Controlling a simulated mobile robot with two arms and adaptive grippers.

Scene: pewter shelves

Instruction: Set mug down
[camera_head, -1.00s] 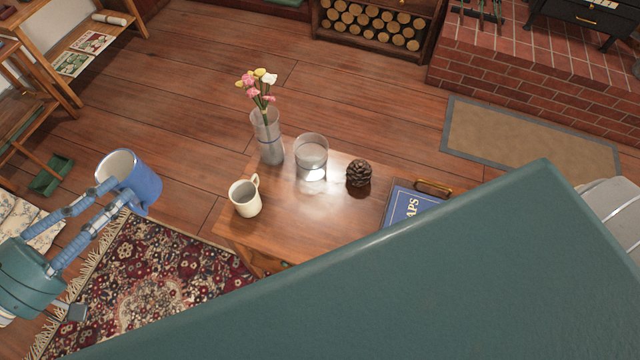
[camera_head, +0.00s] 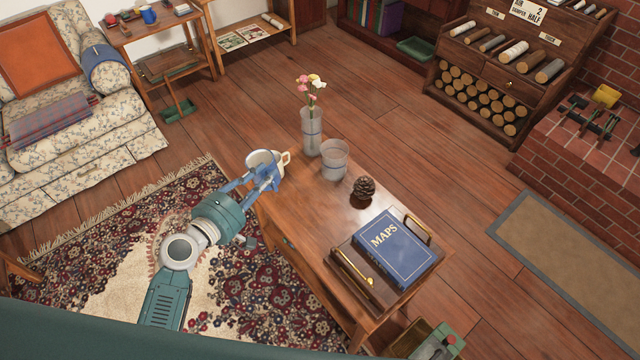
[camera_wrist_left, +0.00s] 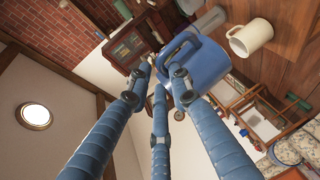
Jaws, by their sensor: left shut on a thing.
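The fingers cover much of the mug in the head view. In the left wrist view the blue mug (camera_wrist_left: 208,64) is between the gripper's fingers (camera_wrist_left: 165,78). Whether the blue mug touches the table, I cannot tell. My right gripper is out of view.
A flower vase (camera_head: 311,132), a glass (camera_head: 334,160) and a pine cone (camera_head: 363,188) stand on the table. A blue maps book (camera_head: 394,247) lies on a tray (camera_head: 350,270) at the near right. Bare tabletop shows between the mugs and the tray.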

